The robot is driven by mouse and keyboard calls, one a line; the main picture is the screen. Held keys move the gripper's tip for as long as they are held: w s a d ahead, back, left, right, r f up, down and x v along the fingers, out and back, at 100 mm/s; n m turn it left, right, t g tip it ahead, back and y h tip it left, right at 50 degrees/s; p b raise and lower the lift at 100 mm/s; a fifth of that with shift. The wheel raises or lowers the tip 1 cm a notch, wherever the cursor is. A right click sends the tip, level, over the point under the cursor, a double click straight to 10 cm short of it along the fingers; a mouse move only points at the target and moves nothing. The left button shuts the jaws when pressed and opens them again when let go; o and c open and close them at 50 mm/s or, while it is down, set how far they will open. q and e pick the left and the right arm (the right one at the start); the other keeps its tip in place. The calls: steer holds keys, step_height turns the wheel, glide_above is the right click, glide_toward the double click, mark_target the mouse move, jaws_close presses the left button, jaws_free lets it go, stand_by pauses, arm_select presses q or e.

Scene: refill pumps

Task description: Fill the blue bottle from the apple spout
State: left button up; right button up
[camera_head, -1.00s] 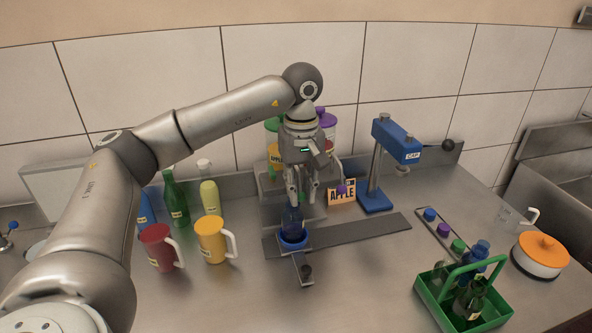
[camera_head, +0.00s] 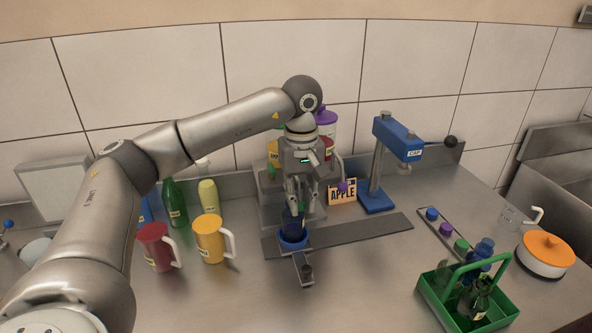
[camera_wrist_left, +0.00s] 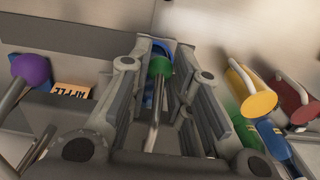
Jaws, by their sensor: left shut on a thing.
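The knob is hidden in the head view. An APPLE sign (camera_head: 342,192) stands right of the gripper, near a purple-knobbed lever (camera_head: 343,186). Pump containers behind are largely hidden by the gripper. My right gripper is out of view.
Red (camera_head: 157,247) and yellow (camera_head: 210,240) mugs stand left, with bottles behind. A blue cap press (camera_head: 392,138) stands right, then a rack of caps (camera_head: 446,229). A green bottle carrier (camera_head: 492,318) is front right. The front middle counter is clear.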

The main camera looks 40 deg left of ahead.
arm_select(q)
steer(key=shift+o, duration=0.2)
steer(key=shift+f+b, duration=0.4)
steer(key=shift+f, duration=0.35)
steer(key=shift+s+f, duration=0.1)
steer(key=shift+s, duration=0.05)
steer(key=shift+f, duration=0.15)
steer(key=shift+c, duration=0.2)
stand_by(0.7)
stand_by(1.8)
stand_by(2.5)
step_height(320, 180, up, 5)
steer(key=p, duration=0.3)
steer(key=o, duration=0.5)
steer(key=shift+f, duration=0.2)
steer(key=o, duration=0.4)
